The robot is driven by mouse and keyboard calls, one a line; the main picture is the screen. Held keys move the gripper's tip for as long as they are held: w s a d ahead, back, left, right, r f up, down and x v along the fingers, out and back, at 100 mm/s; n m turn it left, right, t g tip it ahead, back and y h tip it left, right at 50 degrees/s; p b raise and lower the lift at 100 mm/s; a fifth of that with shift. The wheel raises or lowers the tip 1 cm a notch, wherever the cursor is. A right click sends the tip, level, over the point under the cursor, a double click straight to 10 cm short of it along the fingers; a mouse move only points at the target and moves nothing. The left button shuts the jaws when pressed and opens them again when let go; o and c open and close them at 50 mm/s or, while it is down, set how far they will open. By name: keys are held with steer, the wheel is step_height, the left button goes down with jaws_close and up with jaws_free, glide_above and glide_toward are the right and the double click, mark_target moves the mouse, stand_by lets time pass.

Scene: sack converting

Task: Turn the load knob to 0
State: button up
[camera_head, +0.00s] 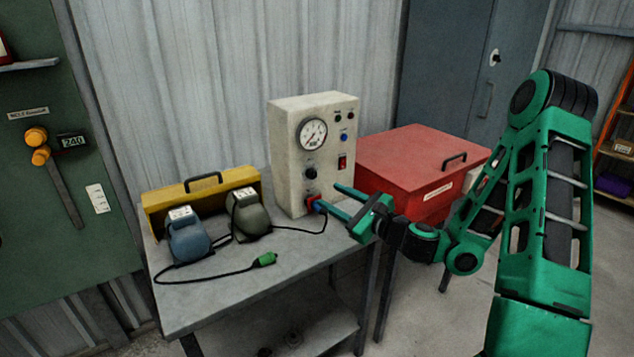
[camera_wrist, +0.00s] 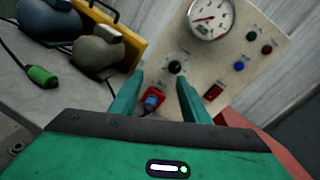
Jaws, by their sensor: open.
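A cream control box (camera_head: 284,160) stands on the grey bench. Its black round knob (camera_head: 310,173) sits on the front panel below a dial gauge (camera_head: 312,134); the label by the knob is too small to read. In the wrist view the knob (camera_wrist: 176,67) shows just beyond the fingertips, nearer the right finger, with a pale mark on it. My gripper (camera_head: 328,195) is open and empty in front of the panel's lower part. In the wrist view its two green fingers (camera_wrist: 160,78) point at the panel, apart from the knob.
A blue plug in a red socket (camera_wrist: 152,100) shows between my fingers. A red rocker switch (camera_head: 342,162) and small buttons are at the panel's right. Left are two sack sewing machine-like units (camera_head: 190,238) and a yellow case (camera_head: 160,203); right is a red chest (camera_head: 420,155).

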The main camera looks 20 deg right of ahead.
mark_target(314, 176)
steer(key=w+m, duration=0.1)
steer(key=w, duration=0.2)
steer(key=w+a+m+h, duration=0.1)
steer(key=w, duration=0.3)
steer(key=w+t, duration=0.1)
steer(key=w, duration=0.3)
steer(key=shift+a+m, duration=0.2)
steer(key=shift+m, duration=0.2)
